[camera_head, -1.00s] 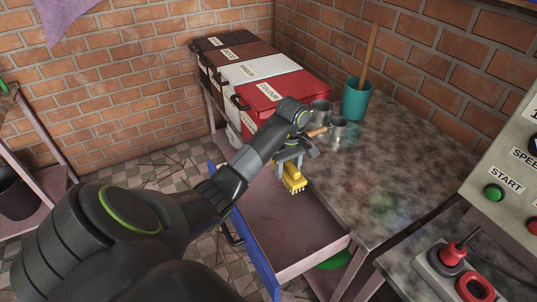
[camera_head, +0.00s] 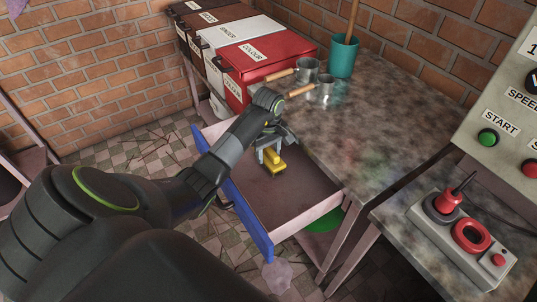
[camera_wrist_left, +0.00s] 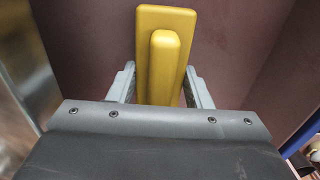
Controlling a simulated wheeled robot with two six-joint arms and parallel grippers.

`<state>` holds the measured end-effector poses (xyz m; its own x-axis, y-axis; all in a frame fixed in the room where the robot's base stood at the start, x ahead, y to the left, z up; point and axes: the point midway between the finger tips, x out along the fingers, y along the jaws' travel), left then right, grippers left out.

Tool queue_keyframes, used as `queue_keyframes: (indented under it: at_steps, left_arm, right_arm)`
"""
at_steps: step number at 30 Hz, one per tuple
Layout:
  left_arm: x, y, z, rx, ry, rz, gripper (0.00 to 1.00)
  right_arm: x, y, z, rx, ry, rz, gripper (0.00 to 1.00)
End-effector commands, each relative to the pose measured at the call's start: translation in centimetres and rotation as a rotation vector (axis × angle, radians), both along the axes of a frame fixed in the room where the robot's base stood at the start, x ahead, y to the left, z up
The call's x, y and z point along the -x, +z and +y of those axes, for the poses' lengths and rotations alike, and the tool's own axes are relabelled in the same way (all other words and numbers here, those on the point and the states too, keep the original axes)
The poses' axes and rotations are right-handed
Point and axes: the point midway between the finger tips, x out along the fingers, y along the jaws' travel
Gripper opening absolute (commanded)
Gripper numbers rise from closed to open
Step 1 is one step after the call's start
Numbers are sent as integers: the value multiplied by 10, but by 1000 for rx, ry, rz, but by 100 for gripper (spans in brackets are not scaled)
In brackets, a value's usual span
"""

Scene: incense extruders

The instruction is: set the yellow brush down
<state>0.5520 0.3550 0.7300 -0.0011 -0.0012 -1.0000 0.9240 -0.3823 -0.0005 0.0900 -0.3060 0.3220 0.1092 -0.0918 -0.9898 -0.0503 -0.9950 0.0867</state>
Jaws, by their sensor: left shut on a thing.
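The yellow brush (camera_head: 275,164) is in my left gripper (camera_head: 268,152), inside the open drawer (camera_head: 305,200) with the blue front. In the left wrist view, the brush's yellow back and raised handle (camera_wrist_left: 164,60) show between the two grey fingers (camera_wrist_left: 158,90), which are shut on it. The brush is over the drawer's reddish-brown floor (camera_wrist_left: 90,40). I cannot tell whether its bristles touch the floor. My right gripper is not in view.
The stone worktop (camera_head: 365,110) adjoins the drawer and holds two metal scoops (camera_head: 322,91) and a teal pot (camera_head: 343,57). Labelled bins (camera_head: 265,60) stand at the back. The drawer's near part is empty. A red-button control box (camera_head: 460,240) sits at right.

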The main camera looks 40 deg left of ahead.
Motion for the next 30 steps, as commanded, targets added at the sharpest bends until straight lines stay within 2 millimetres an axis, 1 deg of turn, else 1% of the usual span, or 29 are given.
queue_keyframes:
  at_steps: [1, 3, 10, 14, 15, 19, 26, 30]
  left_arm:
    - [0, -5, -1, 1, 0, 0, 16]
    - [0, -8, -1, 0, -1, -1, 16]
    - [0, -8, 0, 0, -1, -2, 16]
    - [0, -13, 0, 0, -1, -2, 16]
    - [0, -11, 0, -1, 0, -1, 50]
    - [0, -11, 0, -1, 0, -1, 67]
    - [0, -11, 0, -1, 0, -1, 67]
    - [0, -7, 0, -1, 0, -1, 67]
  right_arm:
    - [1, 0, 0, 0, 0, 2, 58]
    - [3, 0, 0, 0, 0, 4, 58]
    - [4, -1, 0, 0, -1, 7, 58]
    - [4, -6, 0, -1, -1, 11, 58]
    - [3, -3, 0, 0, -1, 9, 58]
    - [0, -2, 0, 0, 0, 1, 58]
    - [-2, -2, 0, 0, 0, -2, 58]
    - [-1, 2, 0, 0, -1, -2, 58]
